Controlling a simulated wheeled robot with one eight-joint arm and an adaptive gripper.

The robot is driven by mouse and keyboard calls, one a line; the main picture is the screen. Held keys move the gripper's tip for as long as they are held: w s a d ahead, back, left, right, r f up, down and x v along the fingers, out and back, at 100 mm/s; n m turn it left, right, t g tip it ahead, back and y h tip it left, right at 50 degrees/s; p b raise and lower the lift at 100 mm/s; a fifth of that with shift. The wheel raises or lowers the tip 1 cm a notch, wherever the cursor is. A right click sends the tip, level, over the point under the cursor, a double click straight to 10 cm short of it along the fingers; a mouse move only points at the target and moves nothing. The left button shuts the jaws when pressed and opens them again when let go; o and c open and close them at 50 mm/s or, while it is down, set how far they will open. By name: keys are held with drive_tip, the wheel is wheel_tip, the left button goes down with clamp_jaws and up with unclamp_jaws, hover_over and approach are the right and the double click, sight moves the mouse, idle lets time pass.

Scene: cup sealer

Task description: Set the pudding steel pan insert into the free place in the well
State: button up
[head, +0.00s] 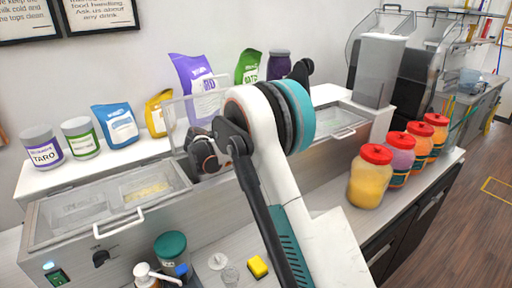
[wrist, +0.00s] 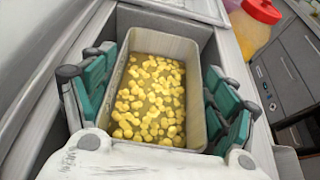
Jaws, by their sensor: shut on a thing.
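The pudding pan insert (wrist: 196,61) is a rectangular steel pan holding many yellow pieces, in the middle of the wrist view. My gripper (wrist: 160,96) has its teal-padded fingers along the pan's two long sides and is shut on it. The pan is within or just over a dark-walled opening of the well (wrist: 207,38); I cannot tell whether its base rests on anything. In the head view my arm hides the gripper and held pan. The counter well (head: 60,242) runs along the wall there, with a clear-lidded section at left.
A raised clear lid (head: 180,118) stands behind my arm. Bags and tubs, including a taro tub (head: 41,147), line the back ledge. Red-lidded jars (head: 370,178) stand at right. A yellow sponge (head: 258,266) and a teal-lidded container (head: 171,246) are in front.

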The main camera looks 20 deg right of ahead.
drive_tip(key=o, duration=2.1)
drive_tip(key=shift+a, duration=0.1)
drive_tip(key=v, duration=1.2)
drive_tip(key=shift+r, duration=0.15)
